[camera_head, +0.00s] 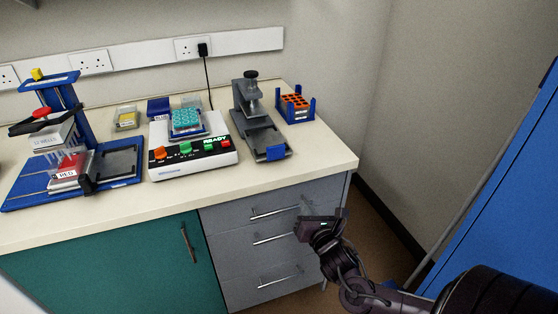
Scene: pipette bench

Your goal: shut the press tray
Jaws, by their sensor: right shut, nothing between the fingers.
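The grey press (246,97) stands upright near the right end of the bench. Its dark tray (262,136) extends forward from under the press head toward the bench's front edge. A blue tab (275,153) sits at the tray's front end. My right gripper (323,214) is shut and empty. In the picture it is in front of the drawers, below and to the right of the tray, clearly apart from it. My left gripper is not in view.
An orange tube rack in a blue holder (283,111) stands right of the press. A white machine with coloured buttons (172,169) stands left of it. A blue pipetting stand (130,182) is farther left. The bench's front right corner (330,160) is clear.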

